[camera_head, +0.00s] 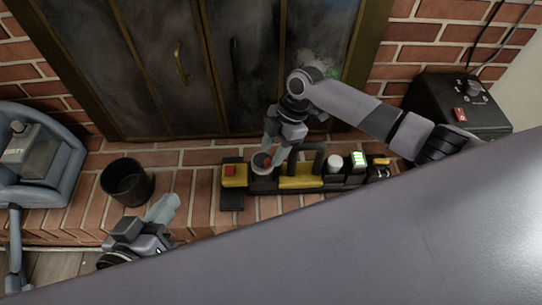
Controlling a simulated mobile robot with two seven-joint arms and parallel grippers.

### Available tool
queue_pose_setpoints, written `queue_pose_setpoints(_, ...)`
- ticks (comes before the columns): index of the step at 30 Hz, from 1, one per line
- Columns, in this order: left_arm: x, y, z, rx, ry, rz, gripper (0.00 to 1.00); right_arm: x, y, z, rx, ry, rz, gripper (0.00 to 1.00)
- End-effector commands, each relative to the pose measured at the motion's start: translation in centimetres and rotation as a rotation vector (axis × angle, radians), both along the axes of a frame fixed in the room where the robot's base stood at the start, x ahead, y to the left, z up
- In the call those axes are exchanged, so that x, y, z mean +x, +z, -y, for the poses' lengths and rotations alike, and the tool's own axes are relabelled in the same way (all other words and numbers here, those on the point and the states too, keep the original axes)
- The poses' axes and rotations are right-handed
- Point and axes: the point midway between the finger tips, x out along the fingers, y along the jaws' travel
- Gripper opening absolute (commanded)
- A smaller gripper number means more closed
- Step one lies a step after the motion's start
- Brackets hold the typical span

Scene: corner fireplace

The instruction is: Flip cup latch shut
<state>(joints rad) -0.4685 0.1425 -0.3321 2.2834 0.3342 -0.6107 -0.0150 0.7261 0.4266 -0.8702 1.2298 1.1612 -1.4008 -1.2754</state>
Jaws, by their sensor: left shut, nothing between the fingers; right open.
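A long black and yellow device (298,183) lies on the brick hearth in front of the fireplace doors. Toward its left end is a small round grey cup-like part (262,161) with a red spot; which part is the cup latch, and its position, I cannot tell. My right gripper (275,156) is open and points down at the device, just right of the cup-like part; contact cannot be made out. My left gripper (167,205) is shut and empty, low at the left, apart from the device.
A black round container (127,182) stands on the hearth at left. A grey-blue machine (35,155) is at far left, and a black box with a red switch (460,115) at right. The device also carries a red button (230,171) and a white knob (334,163).

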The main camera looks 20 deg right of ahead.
Motion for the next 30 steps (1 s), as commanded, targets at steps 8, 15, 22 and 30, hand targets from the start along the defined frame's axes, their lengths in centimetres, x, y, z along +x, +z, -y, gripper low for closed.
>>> queue_pose_setpoints(8, -0.08, -0.20, -0.41, 0.020, 0.006, 0.029, 0.00, -0.15, -1.85, -0.75, 0.001, -0.001, 0.000, 0.45)
queue_pose_setpoints(15, -0.09, -0.18, -0.40, 0.020, 0.007, 0.028, 0.00, -0.17, -1.79, -0.74, 0.001, -0.001, -0.001, 0.10)
queue_pose_setpoints(22, -0.11, -0.12, -0.38, 0.020, 0.006, 0.027, 0.00, -0.16, -1.74, -0.75, 0.001, -0.004, 0.000, 0.00)
queue_pose_setpoints(30, -0.11, 0.54, -0.02, 0.002, -0.002, -0.006, 0.00, 0.03, -1.43, -0.90, 0.002, -0.084, -0.002, 0.00)
